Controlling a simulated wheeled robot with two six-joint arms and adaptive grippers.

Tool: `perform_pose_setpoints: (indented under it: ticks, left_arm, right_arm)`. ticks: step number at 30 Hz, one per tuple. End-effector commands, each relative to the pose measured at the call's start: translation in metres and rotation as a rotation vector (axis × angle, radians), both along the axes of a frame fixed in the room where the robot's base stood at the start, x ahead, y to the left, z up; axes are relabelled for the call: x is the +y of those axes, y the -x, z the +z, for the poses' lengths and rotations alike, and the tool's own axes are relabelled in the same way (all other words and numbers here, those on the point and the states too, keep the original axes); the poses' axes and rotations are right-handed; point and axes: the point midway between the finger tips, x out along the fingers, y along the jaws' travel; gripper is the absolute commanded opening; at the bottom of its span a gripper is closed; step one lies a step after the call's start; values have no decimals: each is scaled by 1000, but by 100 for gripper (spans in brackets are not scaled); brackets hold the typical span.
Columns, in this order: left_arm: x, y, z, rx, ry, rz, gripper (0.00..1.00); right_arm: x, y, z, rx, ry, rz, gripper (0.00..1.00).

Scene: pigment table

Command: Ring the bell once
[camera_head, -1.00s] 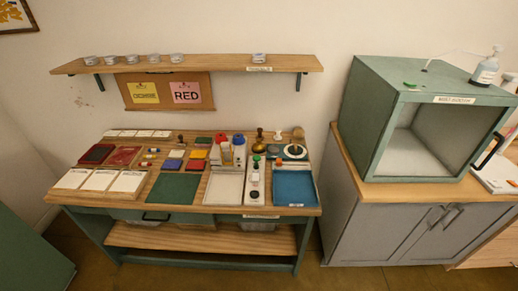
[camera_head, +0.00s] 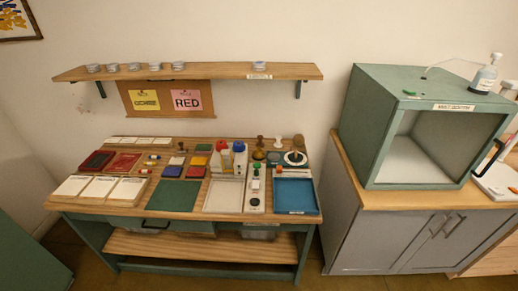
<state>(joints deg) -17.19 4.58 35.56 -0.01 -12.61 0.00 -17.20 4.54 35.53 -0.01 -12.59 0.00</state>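I cannot single out the bell with certainty. A small dark, knobbed object (camera_head: 259,148) stands at the back right of the wooden table (camera_head: 130,210) and may be the bell, or a stamp. Neither of my grippers shows in the head view.
The table holds white cards (camera_head: 98,187), a green mat (camera_head: 174,195), a white tray (camera_head: 223,209) and a blue tray (camera_head: 295,210). A shelf (camera_head: 215,74) with small tins hangs above. A green open-fronted box (camera_head: 385,130) stands on a grey cabinet (camera_head: 395,240) at right.

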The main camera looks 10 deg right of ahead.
Motion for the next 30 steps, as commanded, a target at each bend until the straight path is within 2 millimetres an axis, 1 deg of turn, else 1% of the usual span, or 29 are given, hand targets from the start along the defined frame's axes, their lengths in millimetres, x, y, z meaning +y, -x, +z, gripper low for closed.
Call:
perform_pose_setpoints:
  ticks: [1, 2, 9, 30]
  left_arm:
    - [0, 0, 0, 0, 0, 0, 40]
    - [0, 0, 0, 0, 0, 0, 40]
    - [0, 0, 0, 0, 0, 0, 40]
    - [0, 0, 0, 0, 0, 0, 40]
  right_arm:
    - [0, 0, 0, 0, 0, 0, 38]
    - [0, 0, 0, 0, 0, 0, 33]
    - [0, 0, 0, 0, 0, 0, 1]
    - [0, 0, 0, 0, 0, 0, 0]
